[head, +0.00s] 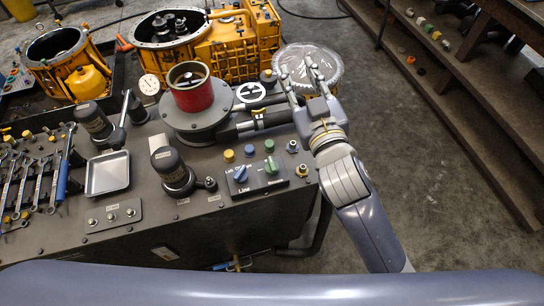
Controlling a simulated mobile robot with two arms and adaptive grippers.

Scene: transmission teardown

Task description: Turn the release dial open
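A control box (257,179) on the bench front carries a blue dial (240,174) above the word "Line" and a green dial (271,166) beside it. The label under the green dial is too small to read, so I cannot tell for sure which is the release dial. My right gripper (301,76) is open and empty, its fingers pointing away from me. It is beyond and to the right of the box, apart from both dials. My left gripper is not in view.
A red cylinder (191,91) stands on a grey round fixture behind the box. A dark capped post (173,170) is left of it. A metal tray (108,173) and wrenches (40,183) lie farther left. Yellow housings (240,40) stand behind.

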